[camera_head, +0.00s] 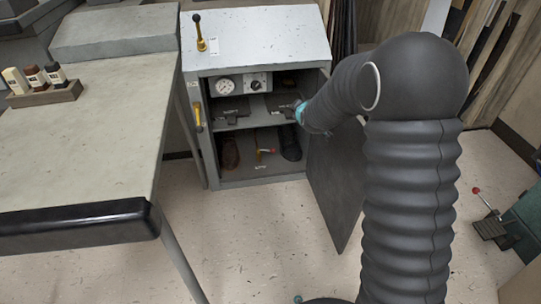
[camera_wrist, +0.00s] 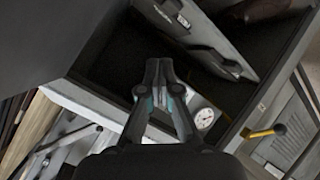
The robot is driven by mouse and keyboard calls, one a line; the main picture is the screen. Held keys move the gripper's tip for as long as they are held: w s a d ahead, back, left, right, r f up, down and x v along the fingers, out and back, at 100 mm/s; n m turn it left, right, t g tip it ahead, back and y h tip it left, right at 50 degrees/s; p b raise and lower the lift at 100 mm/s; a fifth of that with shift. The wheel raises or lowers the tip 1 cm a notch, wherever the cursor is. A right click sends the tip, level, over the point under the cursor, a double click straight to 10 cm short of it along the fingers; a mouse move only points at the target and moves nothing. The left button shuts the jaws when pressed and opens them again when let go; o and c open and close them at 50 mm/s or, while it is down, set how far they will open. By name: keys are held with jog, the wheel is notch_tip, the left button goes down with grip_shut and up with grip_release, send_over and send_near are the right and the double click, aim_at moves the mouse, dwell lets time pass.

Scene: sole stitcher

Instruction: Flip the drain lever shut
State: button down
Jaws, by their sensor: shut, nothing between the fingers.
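My gripper (camera_head: 298,112) is at the right side of the cabinet opening, near shelf height, above and right of this lever. Its fingers are partly hidden by my arm. In the wrist view my gripper (camera_wrist: 158,66) is shut and empty, in front of the cabinet interior. I cannot make out the red-orange lever there.
The cabinet door (camera_head: 336,180) hangs open at right, close to my arm. A gauge (camera_head: 225,87) is above the shelf (camera_head: 232,123). A yellow handle (camera_head: 197,115) is on the left frame; a black-knobbed lever (camera_head: 200,38) stands on top. A workbench (camera_head: 100,110) is at left.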

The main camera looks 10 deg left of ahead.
jog(key=w+a+f+n+t+b, duration=0.1)
jog(key=w+a+f+n, duration=0.3)
jog(key=f, duration=0.7)
jog(key=n+t+y+b, duration=0.2)
jog(key=n+t, duration=0.1)
jog(key=n, duration=0.1)
send_near(266, 150)
jog(key=shift+w+a+f+b, duration=0.2)
jog(key=shift+w+a+b, duration=0.3)
jog(key=shift+w+b, duration=0.05)
jog(key=shift+w+a+f+b, duration=0.15)
jog(key=shift+w+a+b, duration=0.35)
jog(key=shift+w+a, duration=0.05)
jog(key=w, duration=0.1)
jog(key=w+d, duration=0.1)
jog(key=w, duration=0.1)
jog(key=shift+d+f+b, duration=0.3)
jog(key=shift+d+b, duration=0.05)
jog(key=shift+d, duration=0.05)
jog(key=shift+w+d, duration=0.1)
jog(key=shift+w, duration=0.15)
